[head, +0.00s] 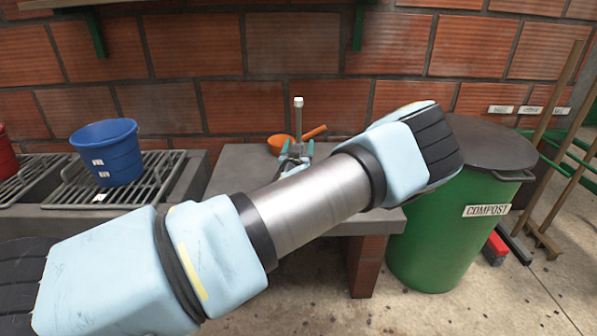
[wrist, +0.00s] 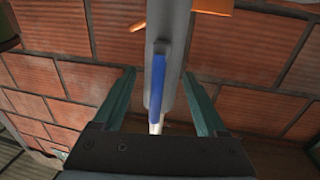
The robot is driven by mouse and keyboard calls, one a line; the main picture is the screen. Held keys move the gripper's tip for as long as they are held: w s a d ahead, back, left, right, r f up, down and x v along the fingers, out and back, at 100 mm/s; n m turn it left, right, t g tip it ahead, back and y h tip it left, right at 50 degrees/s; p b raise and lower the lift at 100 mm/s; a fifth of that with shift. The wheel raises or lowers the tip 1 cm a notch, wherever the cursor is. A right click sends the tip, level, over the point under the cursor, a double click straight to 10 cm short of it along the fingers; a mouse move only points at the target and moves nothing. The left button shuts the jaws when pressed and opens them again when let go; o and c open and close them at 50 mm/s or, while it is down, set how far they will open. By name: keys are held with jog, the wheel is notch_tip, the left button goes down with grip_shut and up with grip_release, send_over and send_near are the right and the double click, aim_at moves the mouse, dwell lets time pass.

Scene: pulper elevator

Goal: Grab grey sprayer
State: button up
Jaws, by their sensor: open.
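The grey sprayer (head: 298,118) stands upright on the grey counter in the head view; its lower part is hidden behind my arm and gripper. In the wrist view the sprayer (wrist: 161,22) is a grey shaft with a blue strip along it, running down between my fingers. My gripper (head: 297,156) is at the sprayer, its teal fingers showing on either side of it. In the wrist view my gripper (wrist: 159,73) is open, with gaps between both fingers and the shaft.
An orange tool (head: 312,133) and an orange bowl-like piece (head: 278,144) lie by the sprayer. A blue bucket (head: 106,152) stands on a metal grate (head: 70,192) at left. A green compost bin (head: 440,240) stands at right. The brick wall (head: 290,45) is close behind.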

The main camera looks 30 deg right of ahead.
jog(key=shift+x, duration=0.85)
jog(key=shift+c, duration=0.2)
grip_shut()
dwell(0.5)
